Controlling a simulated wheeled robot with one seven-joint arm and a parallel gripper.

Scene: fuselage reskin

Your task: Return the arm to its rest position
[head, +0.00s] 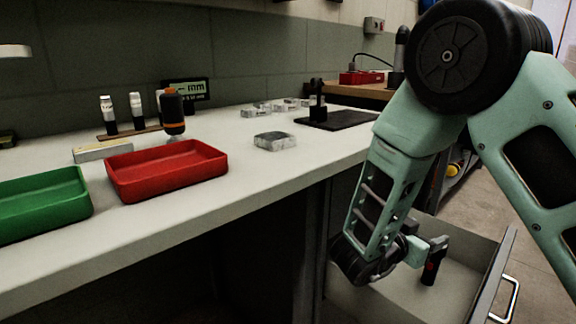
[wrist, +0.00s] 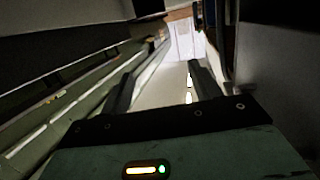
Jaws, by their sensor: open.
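My arm reaches down from the upper right in the head view. My gripper (head: 438,244) is at its lower end, over an open drawer (head: 460,297) below the bench.
The white bench (head: 250,175) carries a red tray (head: 165,172), a green tray (head: 45,203), an orange-and-black tool (head: 173,110), small bottles, clear boxes (head: 274,141) and a black plate (head: 338,120). The drawer's front and handle (head: 510,300) stick out at right. Floor lies beyond it.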

